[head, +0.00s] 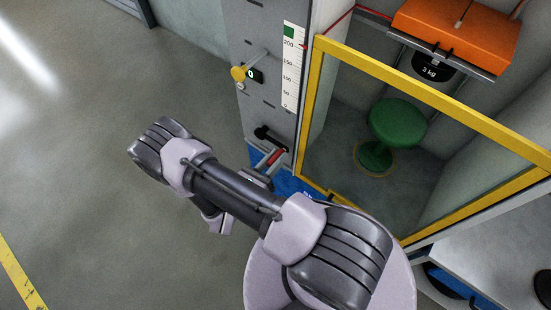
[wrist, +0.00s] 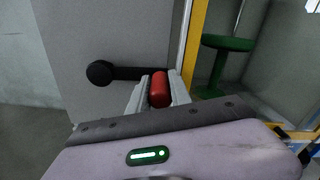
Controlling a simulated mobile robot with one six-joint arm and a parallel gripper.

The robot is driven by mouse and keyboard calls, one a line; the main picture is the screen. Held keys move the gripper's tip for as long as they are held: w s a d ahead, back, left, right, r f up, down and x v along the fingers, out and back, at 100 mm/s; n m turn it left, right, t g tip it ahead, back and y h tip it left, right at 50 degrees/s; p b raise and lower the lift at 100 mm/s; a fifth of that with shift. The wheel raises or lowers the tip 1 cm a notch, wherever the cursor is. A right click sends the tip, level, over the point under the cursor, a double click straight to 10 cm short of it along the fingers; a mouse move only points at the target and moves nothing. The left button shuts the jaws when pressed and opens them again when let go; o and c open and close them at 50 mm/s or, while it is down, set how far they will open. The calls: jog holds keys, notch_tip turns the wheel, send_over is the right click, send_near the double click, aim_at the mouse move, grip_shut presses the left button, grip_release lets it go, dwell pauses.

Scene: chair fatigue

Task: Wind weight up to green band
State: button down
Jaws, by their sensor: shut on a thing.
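My gripper (head: 270,161) is shut on the red crank handle (wrist: 160,89), low on the grey column. The handle lies between the two pale fingers in the wrist view. The black crank arm (wrist: 128,73) runs left from the handle to its round hub (wrist: 99,73). Above, a white scale (head: 289,75) has a green band (head: 289,31) at its top, over the 200 mark. A small red mark is at the scale's right edge near 200. The black 3 kg weight (head: 432,69) hangs below the orange block (head: 462,30), above the green stool (head: 397,122).
A yellow-framed guard (head: 313,110) stands just right of the crank, in front of the stool. A yellow knob (head: 238,73) sticks out of the column above the crank. A red cord (head: 340,20) runs near the top. The floor at left is clear.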

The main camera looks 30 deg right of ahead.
jog(key=c, duration=1.2)
grip_release()
jog(key=p+v, duration=0.2)
jog(key=v, duration=1.5)
jog(key=shift+s+a, duration=0.15)
jog(key=shift+a, duration=0.05)
